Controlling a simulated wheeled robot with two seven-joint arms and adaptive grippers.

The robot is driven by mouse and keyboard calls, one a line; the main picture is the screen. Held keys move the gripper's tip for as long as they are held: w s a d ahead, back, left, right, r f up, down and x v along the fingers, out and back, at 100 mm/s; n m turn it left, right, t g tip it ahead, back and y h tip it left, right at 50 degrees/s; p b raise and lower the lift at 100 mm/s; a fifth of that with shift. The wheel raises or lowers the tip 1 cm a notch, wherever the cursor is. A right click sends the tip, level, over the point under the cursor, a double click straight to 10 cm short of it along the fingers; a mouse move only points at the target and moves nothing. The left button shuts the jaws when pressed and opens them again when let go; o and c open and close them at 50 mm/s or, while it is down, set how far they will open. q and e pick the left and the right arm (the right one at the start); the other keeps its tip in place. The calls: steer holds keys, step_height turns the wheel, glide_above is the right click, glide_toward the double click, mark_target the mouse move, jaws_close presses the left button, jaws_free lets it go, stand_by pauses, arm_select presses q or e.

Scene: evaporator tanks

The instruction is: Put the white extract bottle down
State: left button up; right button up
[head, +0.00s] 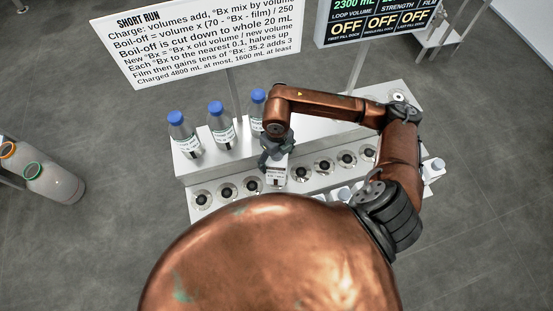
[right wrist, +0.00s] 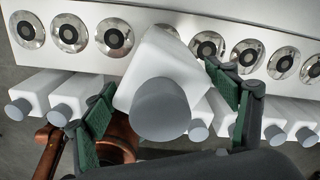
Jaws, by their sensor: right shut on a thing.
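The white extract bottle (right wrist: 170,62) has a grey cap (right wrist: 160,108) and sits between the green-padded fingers of my right gripper (right wrist: 168,105). In the head view the right gripper (head: 277,152) is shut on the bottle (head: 276,175), whose label faces the camera. The bottle is in front of the row of round metal docks (head: 323,166) on the white stepped bench (head: 186,172). Whether its base touches the bench cannot be told. My left gripper is not in view.
Several blue-capped bottles (head: 185,135) stand on the upper step. More white grey-capped bottles (right wrist: 277,122) stand in a row beside the held one. A text sign (head: 200,40) and a display (head: 372,22) rise behind. Cylinders with orange and green rings (head: 52,182) are at far left.

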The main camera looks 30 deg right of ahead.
steer(key=f, duration=0.1)
steer(key=f+p, duration=0.1)
steer(key=f, duration=0.1)
steer(key=shift+w+d+f, duration=0.15)
steer(key=shift+w+f, duration=0.05)
steer(key=o, duration=1.6)
steer(key=shift+f, duration=0.2)
steer(key=o, duration=0.5)
steer(key=shift+s+r, duration=0.1)
steer(key=shift+r, duration=0.05)
